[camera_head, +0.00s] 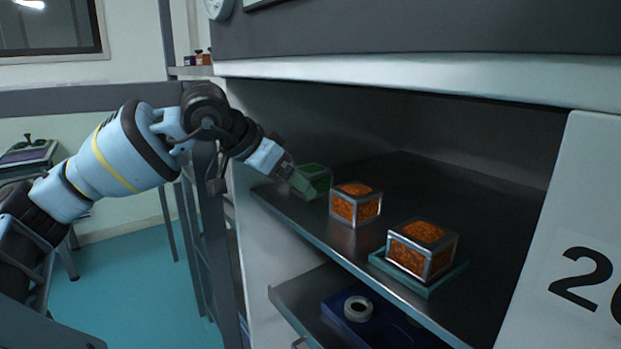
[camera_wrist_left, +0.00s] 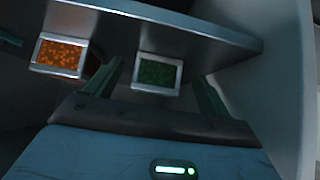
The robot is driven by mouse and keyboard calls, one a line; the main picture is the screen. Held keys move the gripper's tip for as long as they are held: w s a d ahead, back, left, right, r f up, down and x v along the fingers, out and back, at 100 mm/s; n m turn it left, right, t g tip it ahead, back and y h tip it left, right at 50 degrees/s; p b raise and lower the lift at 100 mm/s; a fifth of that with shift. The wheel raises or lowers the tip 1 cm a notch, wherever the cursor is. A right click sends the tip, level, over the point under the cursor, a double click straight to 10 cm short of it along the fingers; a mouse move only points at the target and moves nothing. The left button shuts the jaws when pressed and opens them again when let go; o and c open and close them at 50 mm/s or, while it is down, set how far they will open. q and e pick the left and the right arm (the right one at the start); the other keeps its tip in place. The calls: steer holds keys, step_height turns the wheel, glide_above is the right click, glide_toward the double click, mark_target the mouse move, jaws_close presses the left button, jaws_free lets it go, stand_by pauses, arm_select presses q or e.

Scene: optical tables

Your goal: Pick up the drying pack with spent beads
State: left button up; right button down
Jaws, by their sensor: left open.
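Three metal-framed cube packs stand in a row on the dark shelf. The pack at the far left end holds green beads (camera_head: 313,181); the middle pack (camera_head: 357,203) and the near right pack (camera_head: 422,248) hold orange beads. My left gripper (camera_head: 291,178) is open at the left side of the green pack and partly covers it. In the left wrist view the green pack (camera_wrist_left: 157,73) appears between the two open fingers (camera_wrist_left: 156,84), with no clear contact. An orange pack (camera_wrist_left: 60,55) is left of the fingers there. My right gripper is out of view.
The near right orange pack stands on a teal mat (camera_head: 448,281). The shelf (camera_head: 470,190) has a cabinet side wall close to my arm and a roof above. A lower shelf holds a blue case with a grey ring (camera_head: 358,308). The shelf behind the packs is clear.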

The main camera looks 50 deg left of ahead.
mark_target(306, 170)
arm_select(q)
steer(key=shift+w+r+p, duration=0.15)
steer(key=shift+w+p, duration=0.15)
steer(key=shift+p, duration=0.25)
steer(key=shift+w+d+r+p, duration=0.15)
steer(key=shift+w+d+p, duration=0.05)
steer(key=shift+w+p, duration=0.5)
steer(key=shift+w+d+p, duration=0.1)
steer(key=shift+w+p, duration=0.5)
steer(key=shift+w, duration=0.5)
steer(key=shift+x, duration=0.85)
steer(key=shift+s, duration=0.1)
steer(key=c, duration=1.1)
